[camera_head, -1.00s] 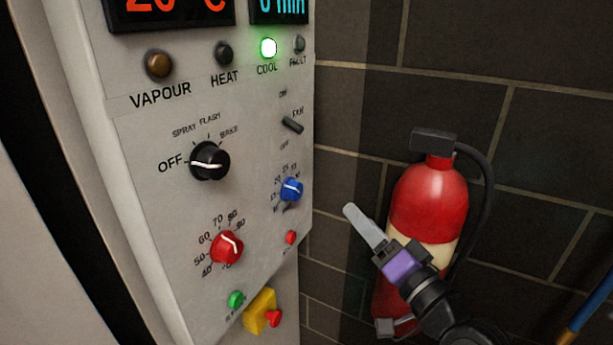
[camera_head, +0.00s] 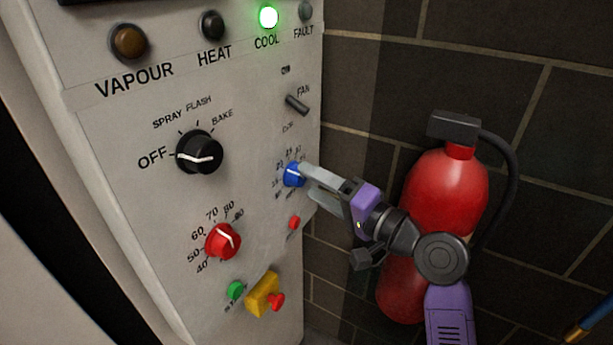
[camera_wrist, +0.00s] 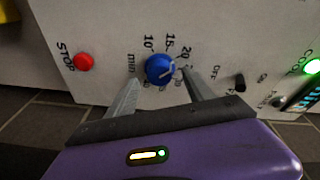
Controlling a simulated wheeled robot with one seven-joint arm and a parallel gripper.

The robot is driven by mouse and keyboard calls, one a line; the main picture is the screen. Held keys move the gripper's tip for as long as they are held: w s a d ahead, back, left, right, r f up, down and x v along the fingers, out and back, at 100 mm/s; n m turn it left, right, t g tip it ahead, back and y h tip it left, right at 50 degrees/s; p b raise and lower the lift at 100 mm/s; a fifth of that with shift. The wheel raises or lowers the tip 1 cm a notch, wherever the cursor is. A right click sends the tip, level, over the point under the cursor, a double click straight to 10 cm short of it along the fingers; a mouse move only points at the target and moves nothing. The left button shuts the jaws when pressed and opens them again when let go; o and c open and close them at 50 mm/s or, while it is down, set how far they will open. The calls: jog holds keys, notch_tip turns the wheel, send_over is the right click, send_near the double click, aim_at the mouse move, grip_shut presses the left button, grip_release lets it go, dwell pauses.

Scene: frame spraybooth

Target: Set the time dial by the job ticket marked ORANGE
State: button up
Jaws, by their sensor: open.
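The blue time dial (camera_head: 293,175) sits on the right side of the grey control panel (camera_head: 130,200). In the wrist view the dial (camera_wrist: 160,69) has a white pointer line, a "min" label and numbers such as 10, 15 and 20 around it. The pointer slants up and right, just below the 20. My gripper (camera_head: 312,182) is at the panel, and in the wrist view its two fingers (camera_wrist: 158,92) are apart, one on each side of the dial's lower part. I cannot tell whether they touch it. No job ticket is in view.
A red stop button (camera_head: 294,222) is just below the dial, and the fan switch (camera_head: 297,104) is above it. A black mode knob (camera_head: 200,152) points near OFF. A red temperature knob (camera_head: 223,241) is lower left. A fire extinguisher (camera_head: 448,185) stands close behind my arm. The green COOL lamp (camera_head: 268,17) is lit.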

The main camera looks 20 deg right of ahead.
aim_at(291, 176)
jog(key=shift+x, duration=1.3)
grip_shut()
jog(key=shift+f+n+b, duration=0.2)
jog(key=shift+n+b, duration=0.1)
jog(key=shift+b, duration=0.1)
